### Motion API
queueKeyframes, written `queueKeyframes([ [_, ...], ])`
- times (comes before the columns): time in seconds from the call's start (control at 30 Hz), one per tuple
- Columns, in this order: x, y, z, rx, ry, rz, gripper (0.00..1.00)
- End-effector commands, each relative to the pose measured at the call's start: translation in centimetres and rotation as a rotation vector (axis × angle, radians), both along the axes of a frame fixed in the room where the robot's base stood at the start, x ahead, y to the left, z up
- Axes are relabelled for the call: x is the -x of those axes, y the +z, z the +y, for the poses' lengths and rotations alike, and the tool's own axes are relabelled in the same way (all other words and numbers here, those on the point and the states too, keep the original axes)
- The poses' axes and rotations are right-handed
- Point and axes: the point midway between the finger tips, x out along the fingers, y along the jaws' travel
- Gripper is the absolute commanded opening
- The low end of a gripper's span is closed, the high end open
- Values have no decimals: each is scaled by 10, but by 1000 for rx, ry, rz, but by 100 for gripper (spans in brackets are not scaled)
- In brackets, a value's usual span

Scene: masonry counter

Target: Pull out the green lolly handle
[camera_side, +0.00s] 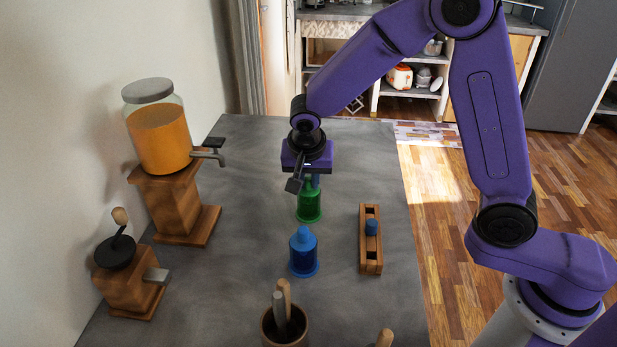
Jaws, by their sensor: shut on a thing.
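A green lolly mould (309,212) stands upright on the grey counter, with the narrower green lolly handle (314,183) at its top. My gripper (305,182) is right above it, pointing down, and is shut on the green handle. The fingers and the gripper body hide much of the handle. I cannot tell how far the handle sits in the mould.
A blue lolly mould (303,258) stands just in front. A juice dispenser (172,205), a grinder (128,283) and a utensil pot (268,327) stand nearby.

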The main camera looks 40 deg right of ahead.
Motion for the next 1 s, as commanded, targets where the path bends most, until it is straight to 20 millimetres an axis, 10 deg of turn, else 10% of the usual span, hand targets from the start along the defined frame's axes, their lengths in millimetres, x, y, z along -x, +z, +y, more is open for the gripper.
queueKeyframes([
  [1.0,1,17,0,2,0,4,0],
])
